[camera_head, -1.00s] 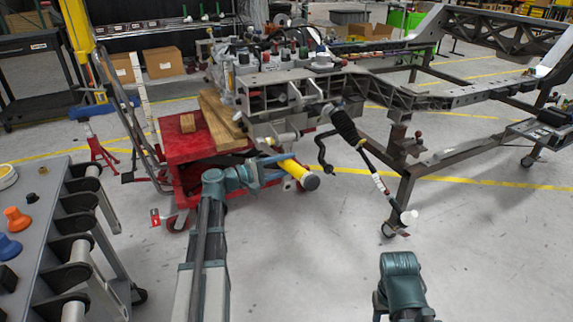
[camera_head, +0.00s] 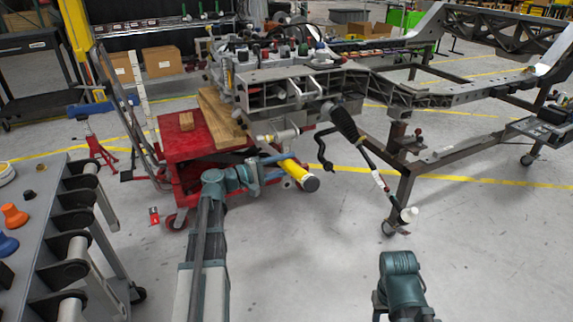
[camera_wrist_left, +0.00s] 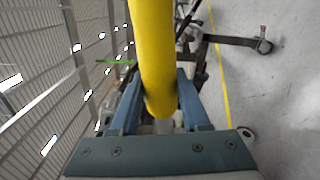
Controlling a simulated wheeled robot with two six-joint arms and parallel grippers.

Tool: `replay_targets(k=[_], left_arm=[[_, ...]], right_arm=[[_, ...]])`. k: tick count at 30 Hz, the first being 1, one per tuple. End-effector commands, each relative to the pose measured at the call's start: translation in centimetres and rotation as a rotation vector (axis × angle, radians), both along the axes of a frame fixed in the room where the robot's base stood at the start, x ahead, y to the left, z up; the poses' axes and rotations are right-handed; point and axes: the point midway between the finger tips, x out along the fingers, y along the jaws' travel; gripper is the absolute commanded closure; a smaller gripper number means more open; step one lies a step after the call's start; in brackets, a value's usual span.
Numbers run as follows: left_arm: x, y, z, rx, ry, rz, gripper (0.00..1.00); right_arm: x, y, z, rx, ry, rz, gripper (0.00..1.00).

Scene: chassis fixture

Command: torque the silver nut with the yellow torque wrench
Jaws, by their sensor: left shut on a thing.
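The yellow torque wrench (camera_head: 296,170) is a thick yellow bar with a dark round end pointing toward the lower right. My left gripper (camera_head: 272,165) is shut on it, in front of the chassis. In the left wrist view the wrench (camera_wrist_left: 151,50) runs between the two blue fingers of the gripper (camera_wrist_left: 160,98). A pale cylindrical part (camera_head: 284,135) of the chassis is just above the wrench in the head view. I cannot make out the silver nut or whether the wrench touches it. My right gripper is out of view; only part of my right arm shows.
The grey chassis frame (camera_head: 440,97) spans the back and right. A red cart (camera_head: 200,143) with wooden blocks stands behind my left arm. A black-gripped shaft (camera_head: 370,165) hangs toward the floor. A rack (camera_head: 45,230) stands at left. Floor at lower right is open.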

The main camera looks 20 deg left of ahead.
Motion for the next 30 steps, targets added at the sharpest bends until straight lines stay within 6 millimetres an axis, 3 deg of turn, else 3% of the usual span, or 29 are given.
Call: replay_targets(k=[30], left_arm=[[-1.2, 1.1, 0.1, -0.003, -0.002, 0.001, 1.0]], right_arm=[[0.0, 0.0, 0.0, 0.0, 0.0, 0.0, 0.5]])
